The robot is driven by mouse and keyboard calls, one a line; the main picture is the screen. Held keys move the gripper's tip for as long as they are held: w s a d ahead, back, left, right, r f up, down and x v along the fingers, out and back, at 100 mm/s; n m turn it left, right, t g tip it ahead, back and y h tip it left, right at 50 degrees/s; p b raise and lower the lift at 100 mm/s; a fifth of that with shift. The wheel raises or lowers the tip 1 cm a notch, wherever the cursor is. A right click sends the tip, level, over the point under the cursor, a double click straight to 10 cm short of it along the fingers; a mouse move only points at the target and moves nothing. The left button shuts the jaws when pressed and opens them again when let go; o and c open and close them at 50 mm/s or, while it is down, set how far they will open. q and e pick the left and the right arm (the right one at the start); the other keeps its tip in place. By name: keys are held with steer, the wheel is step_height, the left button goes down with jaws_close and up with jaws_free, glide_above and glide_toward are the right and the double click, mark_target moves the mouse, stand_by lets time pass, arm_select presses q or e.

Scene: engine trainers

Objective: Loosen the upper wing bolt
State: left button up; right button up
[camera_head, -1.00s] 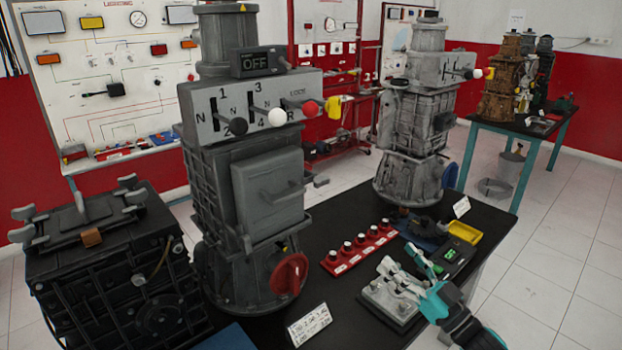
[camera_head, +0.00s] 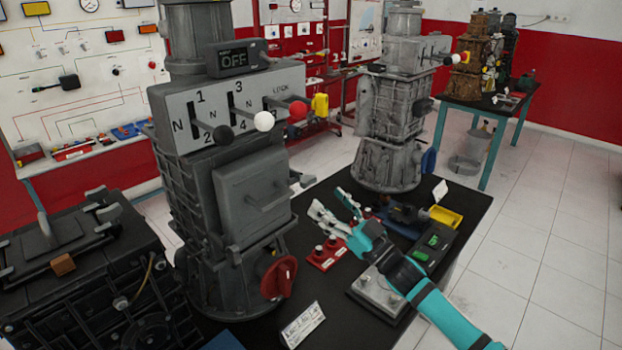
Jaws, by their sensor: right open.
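Grey wing-shaped bolts sit on the dark box at the left: one at its back right corner (camera_head: 97,194) and one just in front of it (camera_head: 108,212). A small grey wing-like piece (camera_head: 303,181) shows at the right side of the grey lever machine (camera_head: 235,200). I cannot tell which of these is the upper wing bolt. My right gripper (camera_head: 330,204) is open and empty above the black table, right of the machine and a little below and right of that grey piece. My left gripper is not in view.
A red button panel (camera_head: 322,260) lies below my right gripper. A red knob (camera_head: 279,277) and white label (camera_head: 303,326) stand nearby.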

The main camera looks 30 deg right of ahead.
mark_target(311, 185)
steer(key=p+x, duration=0.1)
steer(key=x, duration=0.5)
steer(key=shift+s+r, duration=0.1)
steer(key=shift+w, duration=0.2)
steer(key=shift+w+a, duration=0.1)
steer(key=c, duration=1.2)
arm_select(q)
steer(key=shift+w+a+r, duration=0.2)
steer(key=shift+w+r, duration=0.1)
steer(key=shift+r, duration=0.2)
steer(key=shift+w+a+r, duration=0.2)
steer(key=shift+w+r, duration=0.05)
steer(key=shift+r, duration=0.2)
